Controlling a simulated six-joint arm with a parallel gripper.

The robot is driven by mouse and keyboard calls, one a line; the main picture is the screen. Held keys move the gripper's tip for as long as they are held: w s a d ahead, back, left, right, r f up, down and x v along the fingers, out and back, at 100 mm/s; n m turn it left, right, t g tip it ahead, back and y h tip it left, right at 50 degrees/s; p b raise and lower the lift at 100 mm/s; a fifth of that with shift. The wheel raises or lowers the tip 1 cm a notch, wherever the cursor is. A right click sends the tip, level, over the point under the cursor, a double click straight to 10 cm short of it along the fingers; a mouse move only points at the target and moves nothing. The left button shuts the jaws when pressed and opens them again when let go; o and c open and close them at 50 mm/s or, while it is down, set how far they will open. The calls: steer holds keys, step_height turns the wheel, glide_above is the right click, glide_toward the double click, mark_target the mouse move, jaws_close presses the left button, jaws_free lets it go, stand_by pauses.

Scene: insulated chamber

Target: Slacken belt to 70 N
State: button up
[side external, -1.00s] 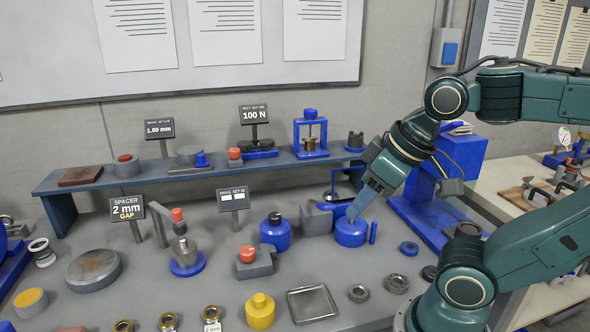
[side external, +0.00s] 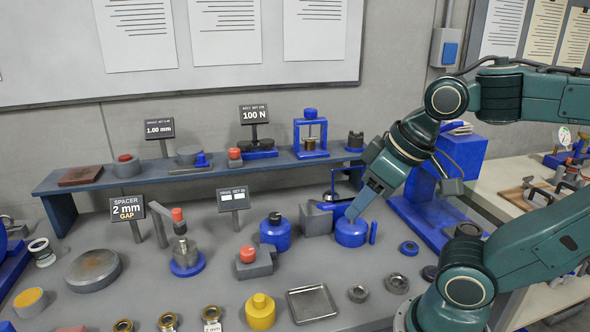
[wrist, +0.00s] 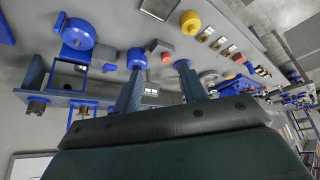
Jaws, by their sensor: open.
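The sign reading 100 N (side external: 254,114) stands on the raised shelf at the back, in the side external view. Under it sits the belt unit (side external: 260,154), a blue base with dark round parts; the belt itself is too small to make out. My gripper (side external: 352,216) points down and left, in front of and to the right of the belt unit. In the picture its tip overlaps the top of a blue cylinder (side external: 350,233); I cannot tell whether they touch. In the wrist view my gripper (wrist: 159,66) has its fingers apart with nothing held between them.
A blue press frame (side external: 311,133) stands on the shelf (side external: 85,191) right of the belt unit. A blue jar (side external: 275,234), a grey block with a red button (side external: 254,263), a yellow weight (side external: 260,313) and a metal tray (side external: 312,304) crowd the table. A small sign (side external: 233,198) stands before the shelf.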

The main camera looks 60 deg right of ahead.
steer(key=shift+o, duration=0.6)
steer(key=shift+w+r, duration=0.2)
steer(key=shift+r, duration=0.05)
steer(key=w+d+r+m, duration=0.1)
steer(key=w+d+r, duration=0.15)
steer(key=w, duration=0.35)
steer(key=w+d+r+m+h, duration=0.1)
steer(key=w+d+r, duration=0.1)
steer(key=w+r, duration=0.35)
steer(key=w+d+r+m, duration=0.1)
steer(key=w+d+r, duration=0.1)
steer(key=w, duration=0.6)
steer(key=m+g+h, duration=0.1)
steer(key=m+g, duration=0.1)
steer(key=m, duration=0.1)
glide_above(235, 149)
steer(key=s+a, duration=0.3)
steer(key=s, duration=0.2)
step_height(235, 149, down, 4)
steer(key=shift+f, duration=0.1)
steer(key=x, duration=1.3)
steer(key=shift+w+d+f, duration=0.15)
steer(key=shift+w+f, duration=0.1)
steer(key=shift+w, duration=0.05)
